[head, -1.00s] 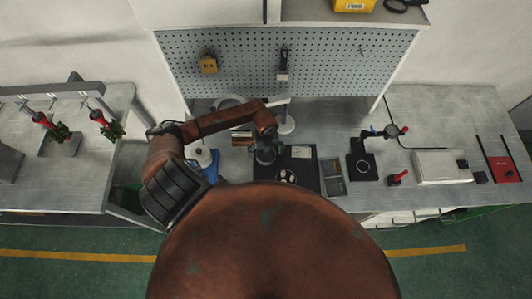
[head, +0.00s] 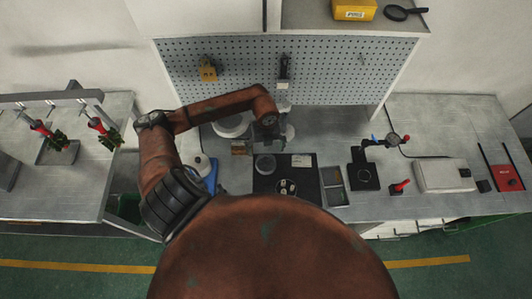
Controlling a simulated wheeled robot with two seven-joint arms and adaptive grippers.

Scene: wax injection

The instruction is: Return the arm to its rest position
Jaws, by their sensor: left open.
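My left arm (head: 215,110) comes in from the left and bends over the workbench. Its left gripper (head: 268,142) points down above the back part of the bench, near the foot of the pegboard. The gripper is open, and I see nothing held in it; its fingertips are small and dark from this height. A black mat (head: 302,178) lies in front of the gripper, with a round grey dish (head: 264,164) and a round holder with small pale pieces (head: 286,188) on it. My right gripper is out of view.
The pegboard (head: 330,75) rises behind the bench. A white round object (head: 231,127) and a small brown box (head: 240,147) stand close to my arm. A grey divided tray (head: 334,186), a black stand (head: 363,172) and a white box (head: 444,174) are to the right.

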